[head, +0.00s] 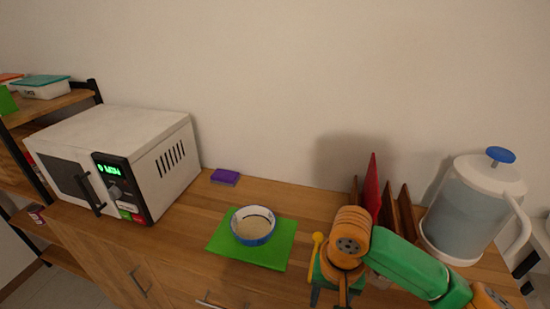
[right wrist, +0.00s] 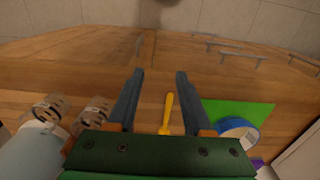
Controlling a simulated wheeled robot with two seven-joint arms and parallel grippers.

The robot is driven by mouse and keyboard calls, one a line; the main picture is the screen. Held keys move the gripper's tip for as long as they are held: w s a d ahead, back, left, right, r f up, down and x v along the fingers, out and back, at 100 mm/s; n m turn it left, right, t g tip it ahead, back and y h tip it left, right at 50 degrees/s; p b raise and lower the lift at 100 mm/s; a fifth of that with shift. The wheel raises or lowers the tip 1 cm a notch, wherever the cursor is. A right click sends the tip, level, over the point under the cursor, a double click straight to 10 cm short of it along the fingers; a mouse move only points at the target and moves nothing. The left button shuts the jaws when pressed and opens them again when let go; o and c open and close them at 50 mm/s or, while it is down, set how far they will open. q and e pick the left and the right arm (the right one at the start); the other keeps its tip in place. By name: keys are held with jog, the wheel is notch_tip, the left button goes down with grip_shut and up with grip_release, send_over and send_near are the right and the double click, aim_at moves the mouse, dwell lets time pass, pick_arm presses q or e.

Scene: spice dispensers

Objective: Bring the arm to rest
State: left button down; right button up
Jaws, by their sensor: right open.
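My right arm (head: 405,262), green and orange, reaches in from the right over the front right part of the wooden counter. My right gripper (head: 330,296) points down near the counter's front edge and is partly hidden by its own wrist. In the right wrist view its two dark fingers (right wrist: 160,76) stand wide apart with nothing between their tips. A yellow spoon (head: 317,245) lies just left of the gripper; it also shows in the wrist view (right wrist: 168,113). My left gripper is not in view.
A blue-rimmed bowl (head: 252,224) sits on a green mat (head: 222,245). A white microwave (head: 165,150) and purple block (head: 225,176) are left. A red board (head: 372,187), wooden rack (head: 404,204) and clear pitcher (head: 463,215) are right. Two see-through containers (right wrist: 48,107) (right wrist: 97,106) show in the wrist view.

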jog(key=s+a+f+n+t+y, duration=0.2)
jog(key=s+a+f+n+y, duration=0.2)
jog(key=a+f, duration=0.25)
jog(key=s+d+f+t+h, duration=0.1)
jog(key=s+d+f+h, duration=0.1)
jog(key=s+d+f, duration=0.3)
jog(key=s+d+h, duration=0.2)
jog(key=s+d, duration=0.1)
jog(key=d, duration=0.5)
notch_tip(320, 180, down, 18)
jog(key=s+n+g, duration=0.1)
jog(key=s, duration=0.1)
jog(key=s+d+f+g, duration=0.1)
jog(key=s+d+f, duration=0.1)
jog(key=s+f, duration=0.7)
jog(key=s, duration=0.3)
jog(key=shift+f, duration=0.1)
